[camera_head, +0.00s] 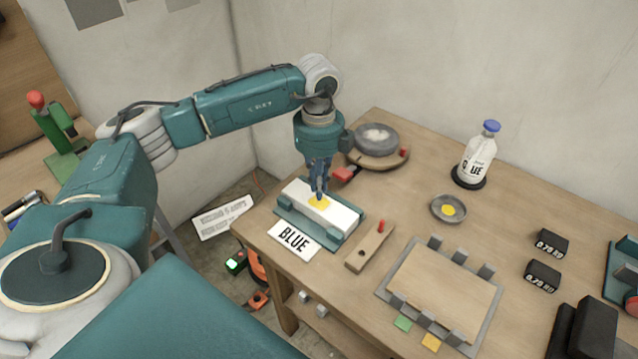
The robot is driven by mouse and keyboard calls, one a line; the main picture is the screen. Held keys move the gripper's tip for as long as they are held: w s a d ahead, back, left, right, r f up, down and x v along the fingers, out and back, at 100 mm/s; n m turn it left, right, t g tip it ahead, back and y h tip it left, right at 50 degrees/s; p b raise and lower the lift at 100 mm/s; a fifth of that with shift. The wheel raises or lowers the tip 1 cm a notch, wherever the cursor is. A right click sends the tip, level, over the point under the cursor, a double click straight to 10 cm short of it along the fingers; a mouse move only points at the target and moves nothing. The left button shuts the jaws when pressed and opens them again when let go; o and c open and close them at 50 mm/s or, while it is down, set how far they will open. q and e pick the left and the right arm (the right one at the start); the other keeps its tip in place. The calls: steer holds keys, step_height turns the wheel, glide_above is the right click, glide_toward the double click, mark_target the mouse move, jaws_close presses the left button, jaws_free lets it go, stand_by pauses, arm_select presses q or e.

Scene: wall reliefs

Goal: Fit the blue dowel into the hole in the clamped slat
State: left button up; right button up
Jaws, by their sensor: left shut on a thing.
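My left gripper (319,194) points straight down over this patch and is shut on the blue dowel, which is mostly hidden between the dark blue fingers. The dowel's lower end is at or just above the yellow patch; I cannot tell whether it is in the hole, since the hole itself is hidden. A white card reading BLUE (294,239) lies in front of the clamp. My right gripper is not in view.
A wooden block (370,247) with a red peg (381,226) and an empty hole lies right of the clamp. A grey bowl (376,139) stands behind. A glue bottle (480,157), yellow-centred dish (449,208), framed board (440,290) and black weights (551,242) fill the right side.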

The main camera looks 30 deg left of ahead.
arm_select(q)
steer(key=shift+s+f+b, duration=0.1)
steer(key=shift+f+b, duration=0.7)
steer(key=shift+f, duration=0.35)
steer(key=shift+f, duration=0.35)
steer(key=shift+f+b, duration=0.3)
steer(key=shift+b, duration=0.1)
steer(key=o, duration=0.7)
steer(key=shift+r, duration=0.1)
steer(key=shift+o, duration=0.2)
steer(key=shift+r, duration=0.35)
step_height(320, 180, up, 11)
steer(key=shift+a+r, duration=0.1)
steer(key=shift+r, duration=0.05)
